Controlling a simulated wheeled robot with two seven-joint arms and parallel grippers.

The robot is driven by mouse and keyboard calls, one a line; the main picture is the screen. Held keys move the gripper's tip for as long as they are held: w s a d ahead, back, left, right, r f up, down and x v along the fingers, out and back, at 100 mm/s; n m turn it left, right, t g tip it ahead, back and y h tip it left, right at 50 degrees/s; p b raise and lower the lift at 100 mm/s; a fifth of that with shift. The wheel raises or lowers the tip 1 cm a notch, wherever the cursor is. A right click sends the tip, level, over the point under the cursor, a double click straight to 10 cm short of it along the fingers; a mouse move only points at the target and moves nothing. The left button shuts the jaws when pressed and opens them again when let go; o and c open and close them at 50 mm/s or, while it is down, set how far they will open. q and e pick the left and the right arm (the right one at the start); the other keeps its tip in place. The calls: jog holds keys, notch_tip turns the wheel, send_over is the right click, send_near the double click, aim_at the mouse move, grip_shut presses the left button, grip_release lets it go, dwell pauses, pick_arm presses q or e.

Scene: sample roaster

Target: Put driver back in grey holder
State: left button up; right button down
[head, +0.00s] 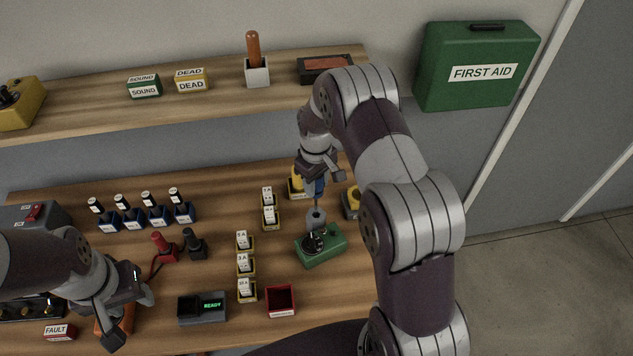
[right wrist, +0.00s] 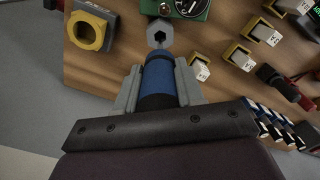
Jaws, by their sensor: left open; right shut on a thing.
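The driver has a blue handle (head: 320,187) and a thin shaft pointing down. My right gripper (head: 318,178) is shut on this handle, which also shows between its fingers in the right wrist view (right wrist: 158,82). The grey holder (head: 316,220) stands just below the driver, behind the green gauge block. My left gripper (head: 131,318) is open at the lower left, over an orange object (head: 127,322).
A green block with a gauge (head: 321,246) is close to the holder. A red open bin (head: 281,300) is in front. A shelf (head: 215,95) runs above the bench.

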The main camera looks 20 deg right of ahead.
aim_at(316, 204)
jog(key=shift+f+b, duration=2.35)
jog(key=shift+f, duration=1.2)
jog(key=shift+f+b, duration=1.1)
jog(key=shift+f, duration=0.3)
jog(key=c, duration=0.6)
grip_release()
jog(key=shift+r, duration=0.3)
notch_tip(316, 204, up, 11)
jog(key=b, duration=0.3)
jog(key=shift+r+b, duration=0.1)
jog(key=shift+b, duration=0.25)
jog(key=shift+r, duration=0.5)
